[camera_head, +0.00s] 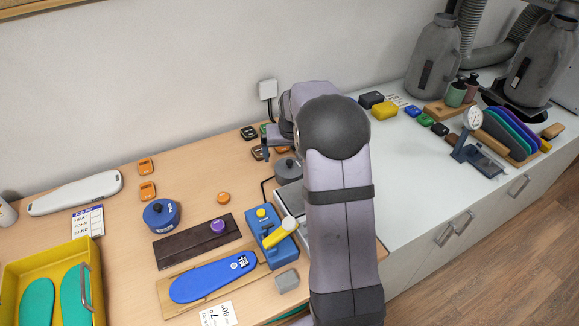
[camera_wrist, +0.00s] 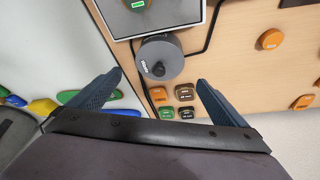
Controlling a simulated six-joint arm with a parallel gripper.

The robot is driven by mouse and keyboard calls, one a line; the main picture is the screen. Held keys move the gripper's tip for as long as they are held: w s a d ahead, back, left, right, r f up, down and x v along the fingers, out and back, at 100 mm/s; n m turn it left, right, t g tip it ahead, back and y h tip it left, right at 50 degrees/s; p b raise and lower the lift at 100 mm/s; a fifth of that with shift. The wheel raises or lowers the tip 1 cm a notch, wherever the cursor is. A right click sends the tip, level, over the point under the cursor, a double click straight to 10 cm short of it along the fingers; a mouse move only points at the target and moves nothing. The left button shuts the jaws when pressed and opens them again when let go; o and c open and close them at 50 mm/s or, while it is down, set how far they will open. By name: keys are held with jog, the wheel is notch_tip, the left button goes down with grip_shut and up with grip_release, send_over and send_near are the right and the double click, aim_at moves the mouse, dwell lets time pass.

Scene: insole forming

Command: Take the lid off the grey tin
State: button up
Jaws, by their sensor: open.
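The grey tin (camera_head: 288,168) stands on the wooden table beside my arm, partly hidden by it in the head view. In the wrist view the tin (camera_wrist: 163,49) shows from above, with its round grey lid on and a small dark knob on top. My gripper (camera_wrist: 160,80) is open and empty. Its two dark blue fingers are spread wide, and the tin appears between and beyond their tips. In the head view my gripper (camera_head: 264,148) is at the back of the table near the tin, partly hidden by my arm.
A blue tin (camera_head: 160,213) stands to the left. Small dark and orange blocks (camera_wrist: 184,94) lie close to the grey tin, and a flat device (camera_wrist: 170,14) with a dark cable adjoins it. A yellow tray (camera_head: 22,285) holds insoles. The wall is close behind.

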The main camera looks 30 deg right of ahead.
aim_at(290, 162)
jog(key=shift+s+p+x, duration=0.1)
jog(key=shift+p+x, duration=0.5)
jog(key=shift+x, duration=0.3)
jog(key=shift+s+p+x, duration=0.15)
jog(key=shift+p+x, duration=0.4)
jog(key=shift+x, duration=1.25)
jog(key=shift+c, duration=0.6)
jog(key=c, duration=1)
